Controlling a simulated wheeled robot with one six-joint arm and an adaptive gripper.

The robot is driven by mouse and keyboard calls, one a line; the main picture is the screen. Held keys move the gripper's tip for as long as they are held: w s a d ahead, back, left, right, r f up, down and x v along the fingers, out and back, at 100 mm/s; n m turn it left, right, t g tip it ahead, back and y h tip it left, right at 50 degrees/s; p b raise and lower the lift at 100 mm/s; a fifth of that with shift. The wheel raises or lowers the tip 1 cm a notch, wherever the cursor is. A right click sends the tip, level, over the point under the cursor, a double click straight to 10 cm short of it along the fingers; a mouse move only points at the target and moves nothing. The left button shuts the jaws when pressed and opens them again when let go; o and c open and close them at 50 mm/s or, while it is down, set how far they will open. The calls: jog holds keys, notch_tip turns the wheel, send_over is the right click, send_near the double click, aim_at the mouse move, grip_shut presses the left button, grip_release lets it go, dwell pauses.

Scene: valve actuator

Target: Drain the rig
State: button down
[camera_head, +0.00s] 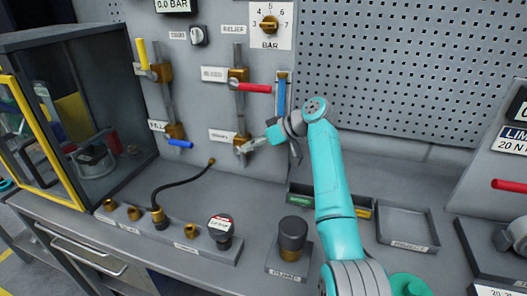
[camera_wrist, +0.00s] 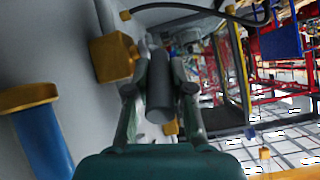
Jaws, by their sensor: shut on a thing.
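The rig is a grey panel with brass valves and lever handles. A yellow lever (camera_head: 142,53) stands upright at upper left. A red lever (camera_head: 254,88) points right beside a BLEED label. A blue lever (camera_head: 180,143) lies sideways at lower left, and another blue lever (camera_head: 281,98) hangs vertical at right. In the wrist view, my gripper (camera_wrist: 160,108) is shut on a dark grey cylindrical handle (camera_wrist: 158,65), beside a brass block (camera_wrist: 113,57).
A display (camera_head: 173,5) reads 0.0 BAR. A pressure knob (camera_head: 269,24) and a smaller knob (camera_head: 198,36) are above the valves. A hose (camera_head: 180,182) runs to fittings on the bench. A dark capped cylinder (camera_head: 292,234) and a tray (camera_head: 407,225) stand near my arm. A yellow-framed cabinet (camera_head: 40,145) is at left.

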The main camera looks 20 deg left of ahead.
jog(key=shift+a+r+h, duration=0.5)
jog(key=shift+r+h, duration=0.1)
jog(key=shift+h, duration=0.6)
jog(key=c, duration=1)
grip_release()
jog(key=v, duration=1.2)
jog(key=shift+w, duration=0.1)
